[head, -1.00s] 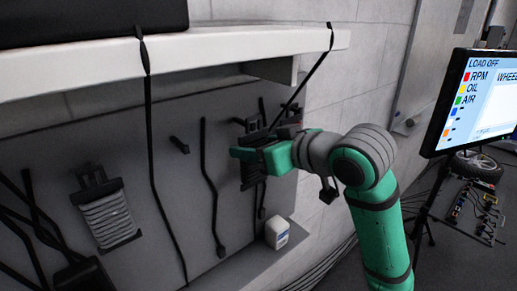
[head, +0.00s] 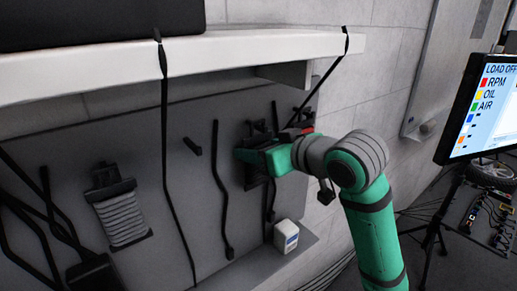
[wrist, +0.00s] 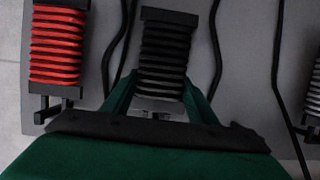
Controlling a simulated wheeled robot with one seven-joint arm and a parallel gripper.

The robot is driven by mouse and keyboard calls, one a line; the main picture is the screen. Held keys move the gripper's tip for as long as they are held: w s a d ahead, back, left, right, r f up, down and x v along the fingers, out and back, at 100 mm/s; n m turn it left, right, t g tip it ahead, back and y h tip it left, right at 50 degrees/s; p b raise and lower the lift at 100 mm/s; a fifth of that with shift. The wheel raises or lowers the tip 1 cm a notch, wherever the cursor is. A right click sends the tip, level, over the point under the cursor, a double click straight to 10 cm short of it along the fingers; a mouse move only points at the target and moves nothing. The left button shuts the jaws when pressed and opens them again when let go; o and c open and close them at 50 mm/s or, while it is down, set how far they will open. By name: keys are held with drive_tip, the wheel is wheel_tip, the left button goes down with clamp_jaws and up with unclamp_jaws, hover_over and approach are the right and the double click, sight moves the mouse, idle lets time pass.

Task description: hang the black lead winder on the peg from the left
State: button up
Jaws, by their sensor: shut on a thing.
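The black lead winder (wrist: 165,48) is between the two green fingers of my gripper (wrist: 160,92) in the wrist view, and the fingers are shut on it. In the head view my gripper (head: 256,156) is at the board, and the black winder (head: 256,176) is mostly hidden behind it. I cannot tell whether the winder still rests on its own peg. A bare short dark peg (head: 192,146) sticks out of the board to the left of my gripper, between two hanging black leads.
A grey winder (head: 122,216) hangs on the board (head: 150,130) further left. A red winder (wrist: 57,45) is left of the black one in the wrist view. Black leads hang between them. A white shelf (head: 110,68) juts out above; a white container (head: 286,236) stands on the ledge below.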

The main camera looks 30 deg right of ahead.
idle(0.3)
drive_tip(key=o, duration=1.3)
drive_tip(key=shift+s, duration=0.1)
drive_tip(key=v, duration=1)
drive_tip(key=shift+s+r, duration=0.1)
drive_tip(key=shift+s, duration=0.2)
drive_tip(key=shift+w, duration=0.1)
